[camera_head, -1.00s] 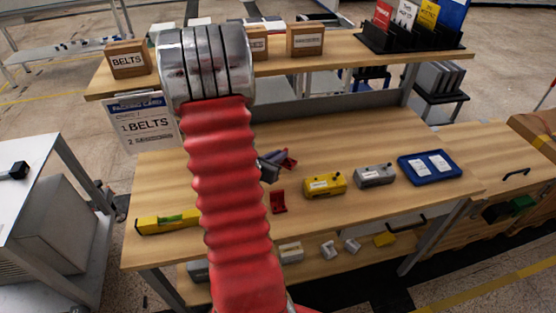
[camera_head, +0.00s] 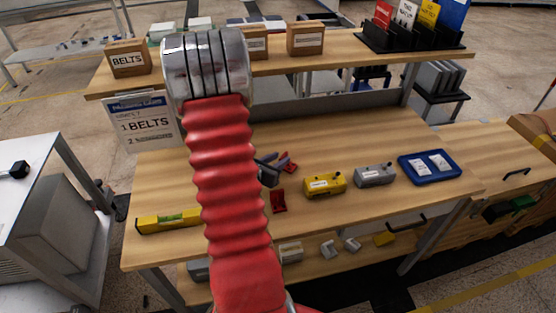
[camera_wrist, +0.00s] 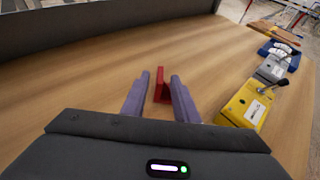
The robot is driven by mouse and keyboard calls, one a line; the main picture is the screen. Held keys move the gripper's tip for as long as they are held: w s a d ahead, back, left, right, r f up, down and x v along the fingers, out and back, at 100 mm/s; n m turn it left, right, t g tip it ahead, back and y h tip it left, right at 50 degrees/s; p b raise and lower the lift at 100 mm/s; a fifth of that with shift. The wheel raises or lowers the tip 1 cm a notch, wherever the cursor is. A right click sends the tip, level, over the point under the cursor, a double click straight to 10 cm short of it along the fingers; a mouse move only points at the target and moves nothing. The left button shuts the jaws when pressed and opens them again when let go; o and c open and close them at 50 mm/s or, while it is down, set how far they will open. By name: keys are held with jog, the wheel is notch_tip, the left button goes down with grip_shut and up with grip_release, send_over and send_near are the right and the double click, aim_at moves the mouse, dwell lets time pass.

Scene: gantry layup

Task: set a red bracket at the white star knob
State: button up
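My gripper (camera_wrist: 160,83) is open low over the wooden bench, with its two grey-violet fingers apart. A red bracket (camera_wrist: 161,86) shows in the gap between the fingers, nearer the right one. Clear space shows beside the left finger, so it does not look clamped. In the head view my gripper (camera_head: 270,169) is partly behind my red arm sleeve, with the red bracket (camera_head: 290,165) at its tips. A second red bracket (camera_head: 278,201) lies on the bench closer to the front edge. I cannot make out a white star knob in either view.
A yellow box (camera_head: 325,185), a grey box (camera_head: 375,175) and a blue tray (camera_head: 430,167) stand to the right. A yellow level (camera_head: 167,221) lies front left. A grey panel (camera_wrist: 90,25) runs along the back. Bench beyond the fingers is clear.

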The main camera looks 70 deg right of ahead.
jog(key=shift+w+a+r, duration=0.15)
jog(key=shift+a+r, duration=0.15)
jog(key=shift+a, duration=0.1)
jog(key=shift+v, duration=3.3)
